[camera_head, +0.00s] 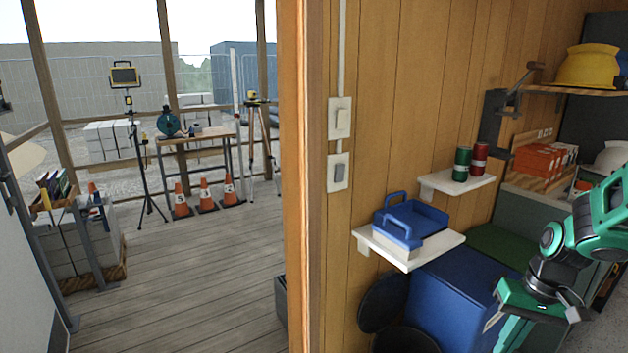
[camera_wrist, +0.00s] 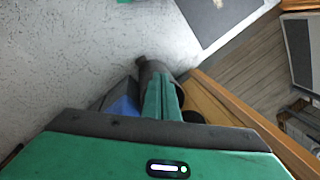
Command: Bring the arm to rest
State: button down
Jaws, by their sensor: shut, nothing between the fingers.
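My green arm hangs at the right of the head view, bent at the elbow. My gripper (camera_head: 510,336) points down at the bottom right, in front of the blue box, and its tips are near the lower picture edge. In the wrist view the two green fingers of my gripper (camera_wrist: 161,84) lie side by side, shut with nothing between them.
A white shelf (camera_head: 390,252) with a blue-handled box (camera_head: 410,217) stands left of my arm. A smaller shelf (camera_head: 438,183) holds green and red cans. A large blue box (camera_head: 450,300) is below. A doorway at left opens onto a plank floor (camera_head: 200,285).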

jog(key=s+r+m+h, duration=0.1)
jog(key=s+r, duration=0.3)
jog(key=s, duration=0.4)
jog(key=s+d+r+m, duration=0.1)
jog(key=s+r+m, duration=0.1)
jog(key=s+r, duration=0.3)
jog(key=s, duration=0.2)
jog(key=shift+s+d+r+m+h, duration=0.2)
jog(key=shift+s+d+m+h, duration=0.1)
jog(key=shift+s+h, duration=0.1)
jog(key=shift+w, duration=0.15)
